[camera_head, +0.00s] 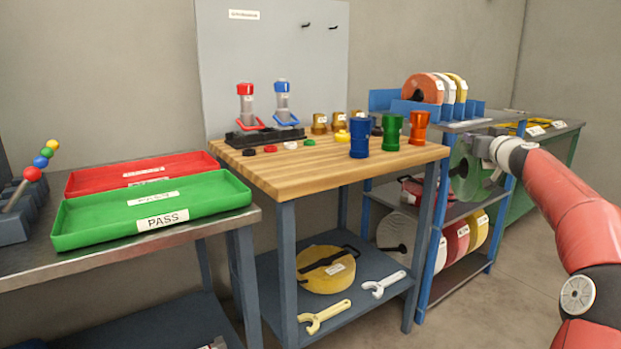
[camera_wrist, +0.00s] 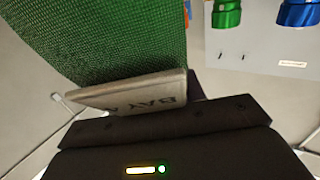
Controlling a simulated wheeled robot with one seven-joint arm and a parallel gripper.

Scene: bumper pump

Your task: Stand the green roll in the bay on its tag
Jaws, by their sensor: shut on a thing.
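The green roll (camera_head: 464,174) is upright in the head view, in front of the blue-framed shelf unit at right. My gripper (camera_head: 484,149) is shut on its upper edge and holds it off the floor. In the wrist view the green woven roll (camera_wrist: 110,40) fills the upper left, above my dark jaws. A pale tag with upside-down lettering starting "BAY" (camera_wrist: 130,93) lies by the jaws; the rest is cut off. The blue rack (camera_head: 383,100) on the shelf top holds orange, white and yellow rolls upright between dividers. Space at its right end is visible.
A wooden bench (camera_head: 330,165) with coloured cups stands left of the shelf. More rolls (camera_head: 457,243) stand on the lower shelf. A green-legged table (camera_head: 545,135) is behind at right. Green PASS and red trays (camera_head: 150,210) are far left. The right floor is open.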

